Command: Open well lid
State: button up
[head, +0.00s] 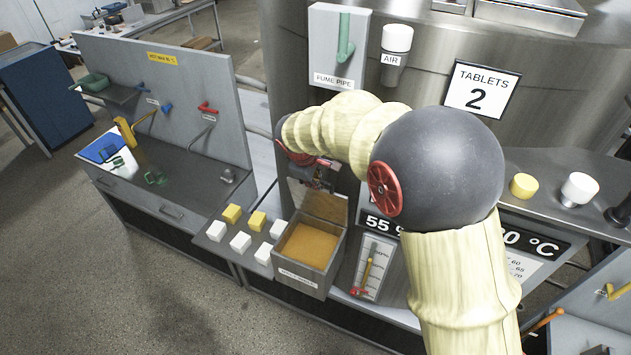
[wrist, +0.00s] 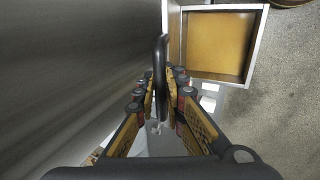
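The well is a square steel box (head: 328,262) with an orange-brown inside, open at the top. It also shows at the upper right of the wrist view (wrist: 256,45). Its lid (head: 318,203) stands raised at the well's back edge, showing a brownish face in the head view. In the wrist view a dark handle (wrist: 160,65) runs between the two fingers of my gripper (wrist: 161,82). The fingers are parted around it, with small gaps visible on both sides.
White and yellow cubes (head: 240,242) sit on a shelf left of the well. A gauge panel (head: 372,268) stands to its right. The large steel tank (head: 445,40) rises close behind. A sink bench (head: 180,185) stands farther left.

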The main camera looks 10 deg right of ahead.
jog(key=o, duration=0.4)
jog(key=shift+c, duration=0.2)
jog(key=shift+s+r, duration=0.1)
jog(key=shift+r, duration=0.05)
jog(key=v, duration=1.1)
jog(key=shift+r, duration=0.35)
jog(key=shift+s+a, duration=0.1)
jog(key=shift+a, duration=0.05)
